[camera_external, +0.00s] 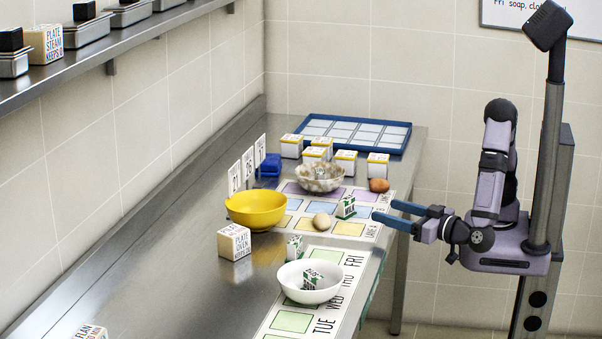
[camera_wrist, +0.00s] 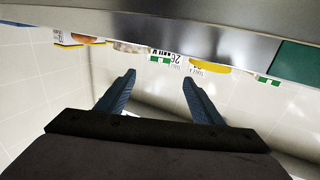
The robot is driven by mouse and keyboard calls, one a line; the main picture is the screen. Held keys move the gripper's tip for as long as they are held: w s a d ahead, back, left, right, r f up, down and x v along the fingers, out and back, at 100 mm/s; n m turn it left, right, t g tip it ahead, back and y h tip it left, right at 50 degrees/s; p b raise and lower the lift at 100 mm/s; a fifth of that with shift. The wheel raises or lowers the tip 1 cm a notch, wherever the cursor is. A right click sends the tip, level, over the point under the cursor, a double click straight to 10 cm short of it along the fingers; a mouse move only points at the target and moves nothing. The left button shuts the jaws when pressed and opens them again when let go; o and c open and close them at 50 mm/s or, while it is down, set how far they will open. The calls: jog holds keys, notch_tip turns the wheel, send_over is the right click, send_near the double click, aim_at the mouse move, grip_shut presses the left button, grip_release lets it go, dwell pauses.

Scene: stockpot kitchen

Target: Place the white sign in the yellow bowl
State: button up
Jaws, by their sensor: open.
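Three narrow white upright signs, (camera_external: 234,178), (camera_external: 248,167) and (camera_external: 260,151), stand in a row at the wall side of the steel counter; their lettering is too small to read. I cannot tell which one the task means. The yellow bowl (camera_external: 256,212) stands just in front of them and looks empty. My gripper (camera_external: 384,210) has blue fingers, is open and empty, and is off the counter's right side, well apart from the signs and bowl. Its spread fingers also show in the wrist view (camera_wrist: 158,80).
A speckled bowl (camera_external: 320,178), white boxes, a brown egg-like item (camera_external: 379,185) and a pale round one (camera_external: 321,220) lie between my gripper and the signs. A white bowl (camera_external: 309,284) holds a small box. A blue tray (camera_external: 357,130) is at the back. Bare counter lies at left.

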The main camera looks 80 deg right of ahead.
send_near(350, 200)
jog(key=x, duration=0.4)
jog(key=shift+f, duration=0.4)
jog(key=shift+x, duration=0.95)
jog(key=shift+r+p+x, duration=0.2)
jog(key=shift+p+x, duration=0.05)
jog(key=shift+x, duration=0.75)
jog(key=shift+r+p+x, duration=0.2)
jog(key=shift+r+x, duration=0.05)
jog(key=shift+x, duration=0.7)
jog(key=shift+w+d, duration=0.25)
jog(key=shift+w, duration=0.35)
jog(key=c, duration=1.2)
